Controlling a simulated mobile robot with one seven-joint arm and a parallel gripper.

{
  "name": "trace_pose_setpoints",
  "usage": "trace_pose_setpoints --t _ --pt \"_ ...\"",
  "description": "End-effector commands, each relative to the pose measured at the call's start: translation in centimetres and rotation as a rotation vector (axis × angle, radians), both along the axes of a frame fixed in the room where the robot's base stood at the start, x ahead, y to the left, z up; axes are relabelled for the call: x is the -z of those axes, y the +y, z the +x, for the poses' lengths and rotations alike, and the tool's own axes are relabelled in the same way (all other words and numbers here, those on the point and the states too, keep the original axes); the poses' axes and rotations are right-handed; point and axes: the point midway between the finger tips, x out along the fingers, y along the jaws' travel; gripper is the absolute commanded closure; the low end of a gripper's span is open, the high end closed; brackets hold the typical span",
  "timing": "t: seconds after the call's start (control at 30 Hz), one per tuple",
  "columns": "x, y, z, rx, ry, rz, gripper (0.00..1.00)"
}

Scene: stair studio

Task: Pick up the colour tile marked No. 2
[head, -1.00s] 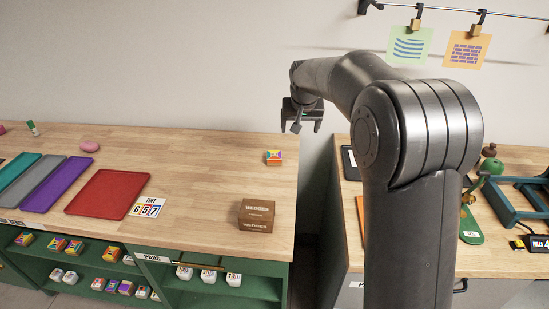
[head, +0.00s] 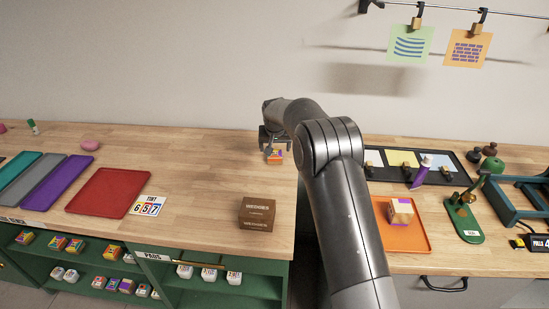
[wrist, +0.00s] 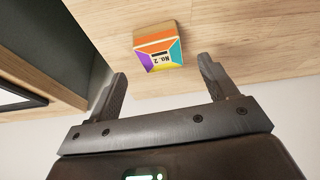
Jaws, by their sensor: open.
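The colour tile marked No. 2 (wrist: 158,50) is a small block with purple, teal, yellow and orange faces. In the wrist view it lies on the wooden bench top ahead of my gripper (wrist: 163,88), a little beyond the fingertips and roughly between their lines. My gripper is open and empty. In the head view the tile (head: 274,156) is near the right end of the left bench, and my gripper (head: 273,147) is just above or behind it, partly hidden by the arm.
A brown wedges box (head: 257,213) stands nearer on the same bench (head: 200,170). A red tray (head: 108,191) and a number card (head: 148,206) lie to the left. A gap separates this bench from the right one, where an orange tray (head: 402,236) holds a wooden block.

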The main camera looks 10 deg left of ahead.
Motion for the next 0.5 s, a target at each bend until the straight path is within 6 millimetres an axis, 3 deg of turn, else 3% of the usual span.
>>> trace_pose_setpoints --t 0.17,0.5 --pt "0.9 0.1 0.3 0.000 -0.001 0.000 0.22" --pt "5.0 0.3 1.6 0.000 -0.001 0.000 0.22"
